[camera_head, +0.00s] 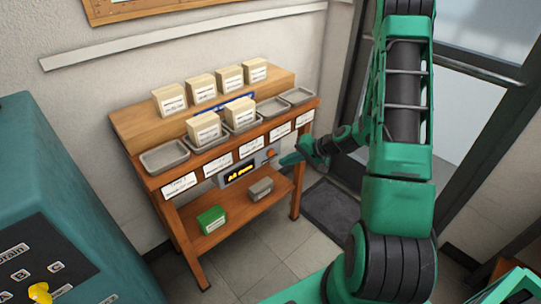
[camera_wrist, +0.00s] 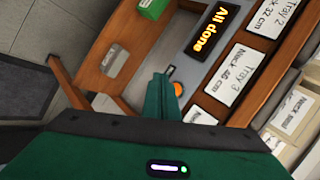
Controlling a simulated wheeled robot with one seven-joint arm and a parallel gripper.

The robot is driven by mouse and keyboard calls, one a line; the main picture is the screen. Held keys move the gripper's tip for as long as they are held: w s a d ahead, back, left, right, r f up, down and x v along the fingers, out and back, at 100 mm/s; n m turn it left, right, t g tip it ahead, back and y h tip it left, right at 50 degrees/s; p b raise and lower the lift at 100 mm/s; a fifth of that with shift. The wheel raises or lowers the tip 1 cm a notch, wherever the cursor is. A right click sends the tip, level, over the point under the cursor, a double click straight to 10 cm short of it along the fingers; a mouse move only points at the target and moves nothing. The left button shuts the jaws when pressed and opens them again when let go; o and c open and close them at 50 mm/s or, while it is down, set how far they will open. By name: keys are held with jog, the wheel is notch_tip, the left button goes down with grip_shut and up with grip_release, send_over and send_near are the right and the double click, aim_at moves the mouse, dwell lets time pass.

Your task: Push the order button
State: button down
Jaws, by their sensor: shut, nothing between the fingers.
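The order button is a small orange round button (camera_head: 270,153) on the grey panel (camera_head: 250,168) at the front of the wooden bench, right of the lit display (camera_head: 240,172). In the wrist view the orange button (camera_wrist: 178,89) shows just beside my fingers, partly hidden by them. The display (camera_wrist: 212,30) there reads "All done" in yellow. My gripper (camera_head: 289,159) is shut and empty, its tip close to the button at its right in the head view. In the wrist view my gripper (camera_wrist: 164,78) points at the panel edge. I cannot tell whether it touches the button.
Several metal trays (camera_head: 165,155) and cream boxes (camera_head: 203,127) stand on the wooden bench (camera_head: 125,127). The lower shelf holds a green box (camera_head: 211,219) and a grey box (camera_head: 261,188). A teal machine (camera_head: 60,170) stands at the left. A dark mat (camera_head: 330,212) lies right of the bench.

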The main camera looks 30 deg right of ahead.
jog(key=shift+s+d, duration=0.25)
jog(key=shift+s, duration=0.7)
jog(key=s+r+g+h, duration=0.3)
jog(key=s+r, duration=0.9)
jog(key=s, duration=0.4)
jog(key=s+r+n+g+h, duration=0.1)
jog(key=s+r+g, duration=0.4)
jog(key=s+r, duration=0.7)
jog(key=s+h, duration=0.1)
jog(key=s, duration=0.3)
jog(key=shift+s+d+n+h, duration=0.2)
jog(key=shift+n+h, duration=0.1)
jog(key=shift+h, duration=0.1)
jog(key=shift+w+f, duration=0.25)
jog(key=shift+w, duration=0.4)
